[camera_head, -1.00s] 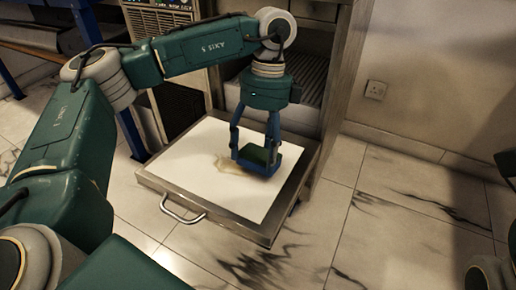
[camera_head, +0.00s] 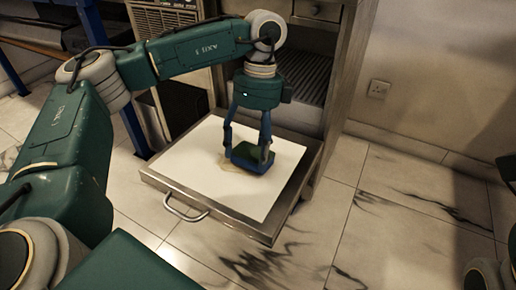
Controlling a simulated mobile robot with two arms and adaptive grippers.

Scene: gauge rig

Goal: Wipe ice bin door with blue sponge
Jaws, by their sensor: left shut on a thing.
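The ice bin door (camera_head: 200,168) is folded down and lies open, its white inner panel facing up inside a metal rim. A metal handle (camera_head: 186,210) is on its front edge. My left gripper (camera_head: 247,148) points down over the panel and is shut on the blue sponge (camera_head: 247,161), which has a dark green top. The sponge is at the panel surface, but exact contact is hard to tell. A brownish stain (camera_head: 228,162) shows beside and partly behind the sponge. My right gripper is out of view.
The open cabinet (camera_head: 312,75) with a ribbed interior stands behind the door. A blue frame leg (camera_head: 132,130) stands to its left. A wall socket (camera_head: 379,88) is on the right wall. The marble-tiled floor (camera_head: 370,225) is clear to the right.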

